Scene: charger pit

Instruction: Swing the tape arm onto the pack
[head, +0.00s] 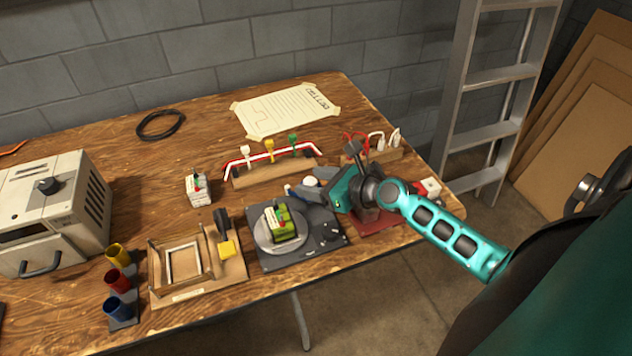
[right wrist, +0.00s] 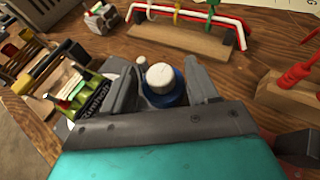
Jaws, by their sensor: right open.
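The pack (head: 285,222), green cells with dark wrap and a red part, sits on a round grey plate (head: 263,238) on a dark board (head: 340,236); it also shows at the left of the right wrist view (right wrist: 92,100). A blue part with a round white knob (right wrist: 160,77), seemingly on the tape arm, stands beside the pack, partly hidden by my right gripper in the head view. My right gripper (head: 306,187) is open, its fingers on either side of the white knob; I cannot tell whether they touch it. My left gripper is out of view.
A wooden jig (head: 158,268) and coloured cups (head: 118,281) stand left of the board. A rack with red-and-white bars (head: 240,180) stands behind, with a small white block (head: 198,189) nearby. A grey machine (head: 70,215) is far left. The table's right edge is close to my arm.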

